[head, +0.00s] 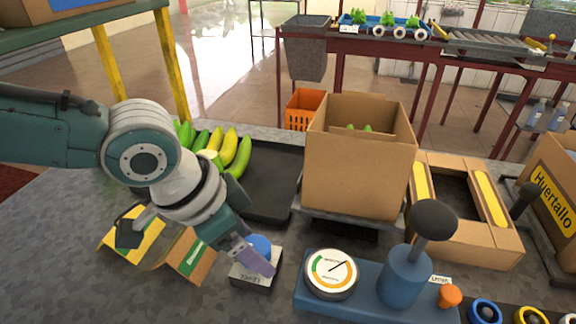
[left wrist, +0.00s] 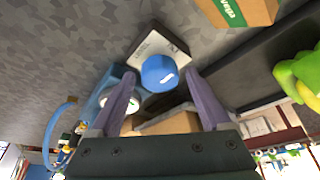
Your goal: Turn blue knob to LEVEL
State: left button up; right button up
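The blue knob (head: 259,243) sits on top of a small pale box (head: 243,279) on the grey counter, with lettering on its front that seems to read LEVEL. In the left wrist view the knob (left wrist: 159,72) has a small white mark on its near side. My left gripper (head: 262,257) is at the knob, pointing down, and its purple finger partly covers knob and box. In the left wrist view the left gripper (left wrist: 160,78) is open, with one finger on each side of the knob and small gaps visible. My right gripper is in neither view.
A blue stand (head: 375,294) with a round gauge (head: 331,272) and a black-knobbed lever (head: 434,220) is close on the right. A tall cardboard box (head: 358,170) and a black tray (head: 268,185) with bananas (head: 240,155) stand behind. An open carton (head: 188,255) lies left.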

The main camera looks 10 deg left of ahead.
pick_arm(q)
jog(key=c, duration=1.2)
